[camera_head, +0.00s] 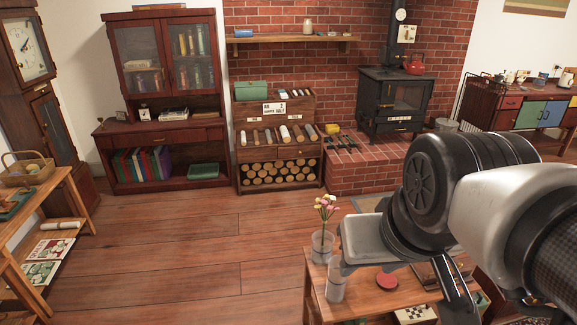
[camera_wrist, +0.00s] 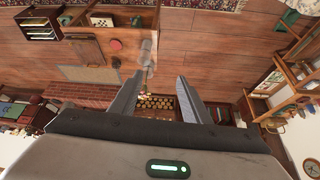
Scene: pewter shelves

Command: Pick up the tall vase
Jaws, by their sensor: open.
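A tall clear vase (camera_head: 322,246) with pink and yellow flowers stands upright near the left end of the low wooden table in the head view. A pale grey upright cylinder (camera_head: 336,282) shows just in front of it; I cannot tell clearly what it is. In the wrist view, a clear vase (camera_wrist: 149,47) shows by the table edge, beyond the fingertips. My gripper (camera_wrist: 155,78) is open, and nothing is held between its fingers. In the head view my arm and hand are above the table and hide part of it.
The low table (camera_head: 316,272) also carries a red round thing (camera_head: 387,281) and a checkered board (camera_head: 414,314). A side table (camera_head: 62,190) with a basket stands at left. A cabinet (camera_head: 165,138), log shelf (camera_head: 278,160) and stove (camera_head: 394,98) line the back. The middle floor (camera_head: 190,250) is clear.

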